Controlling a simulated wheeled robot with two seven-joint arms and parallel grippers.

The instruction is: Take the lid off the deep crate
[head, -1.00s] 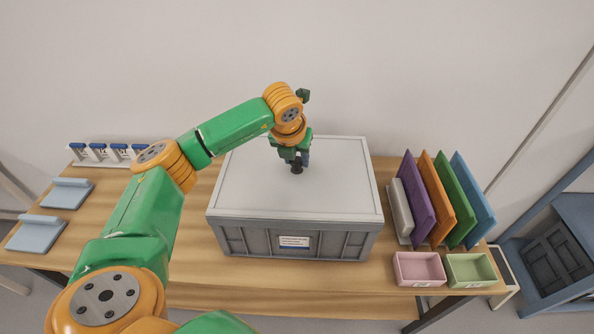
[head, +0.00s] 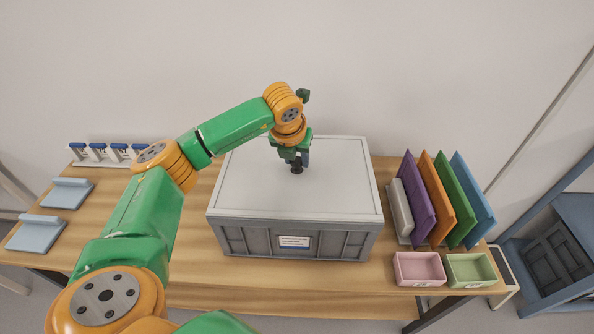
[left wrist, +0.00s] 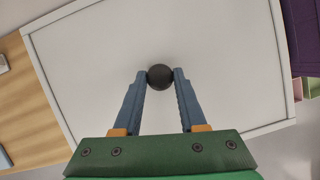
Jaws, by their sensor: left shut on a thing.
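The deep crate (head: 265,240) is grey with a white label on its front and stands on the wooden table. Its white lid (head: 250,185) lies flat on top and covers the opening, so the inside is hidden. A dark round knob (left wrist: 160,76) sits near the middle of the lid. My left gripper (head: 297,165) reaches down over the lid from above. In the left wrist view its two blue fingers are shut on the knob, one on each side. My right gripper is not in view.
Purple, orange, green and blue panels (head: 463,197) stand upright right of the crate, behind a pink tray (head: 419,268) and a green tray (head: 470,269). Two pale blue pieces (head: 37,233) and a white rack (head: 100,154) are at the left. Bare tabletop (head: 200,264) lies left of the crate.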

